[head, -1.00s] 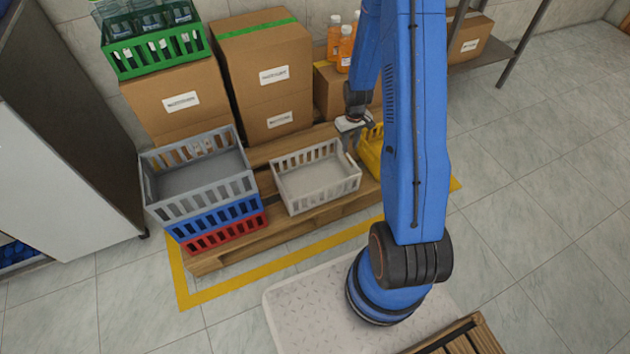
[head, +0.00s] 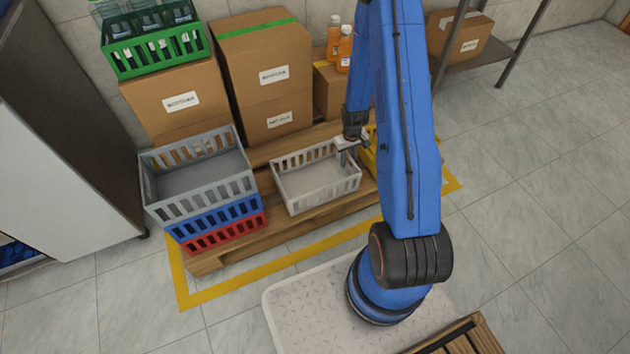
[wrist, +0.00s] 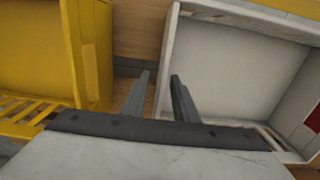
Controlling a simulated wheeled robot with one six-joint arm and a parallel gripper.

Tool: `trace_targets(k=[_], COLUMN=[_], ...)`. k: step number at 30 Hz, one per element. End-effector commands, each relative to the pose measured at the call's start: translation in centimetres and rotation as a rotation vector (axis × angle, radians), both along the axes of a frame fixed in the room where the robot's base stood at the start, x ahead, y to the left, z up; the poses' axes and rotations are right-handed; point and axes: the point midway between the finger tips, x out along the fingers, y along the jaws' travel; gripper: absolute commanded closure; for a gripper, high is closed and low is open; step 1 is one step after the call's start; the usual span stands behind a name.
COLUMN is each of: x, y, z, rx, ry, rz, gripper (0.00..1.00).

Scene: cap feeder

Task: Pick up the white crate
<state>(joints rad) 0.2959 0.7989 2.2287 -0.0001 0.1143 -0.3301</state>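The white crate (head: 322,195) sits empty and upright on the wooden pallet, with slatted sides. In the wrist view the white crate (wrist: 235,60) fills the right side. My gripper (head: 347,153) is at the crate's right end in the head view, pointing down. In the wrist view my gripper (wrist: 160,76) is open, with one finger on each side of the line of the crate's near side wall. One finger is over the gap beside the crate, the other over its inside. The height of the fingertips relative to the rim is hard to tell.
A yellow crate (wrist: 35,50) stands close beside the white crate, partly behind my arm in the head view. Grey (head: 205,198), blue (head: 222,215) and red (head: 228,234) crates are stacked at left. Cardboard boxes (head: 265,75) stand behind on the pallet (head: 290,222).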

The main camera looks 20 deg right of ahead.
Motion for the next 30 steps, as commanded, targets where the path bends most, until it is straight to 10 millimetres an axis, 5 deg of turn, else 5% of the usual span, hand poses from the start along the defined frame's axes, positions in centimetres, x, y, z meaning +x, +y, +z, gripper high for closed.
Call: trace_targets(k=[8,12,30], x=[0.01,0.01,0.02], y=[0.00,-0.01,-0.01], z=[-0.47,-0.46,-0.44], rx=[0.000,0.000,0.000], ry=[0.000,0.000,0.000], rz=[0.000,0.000,0.000], gripper=[0.73,1.00,1.00])
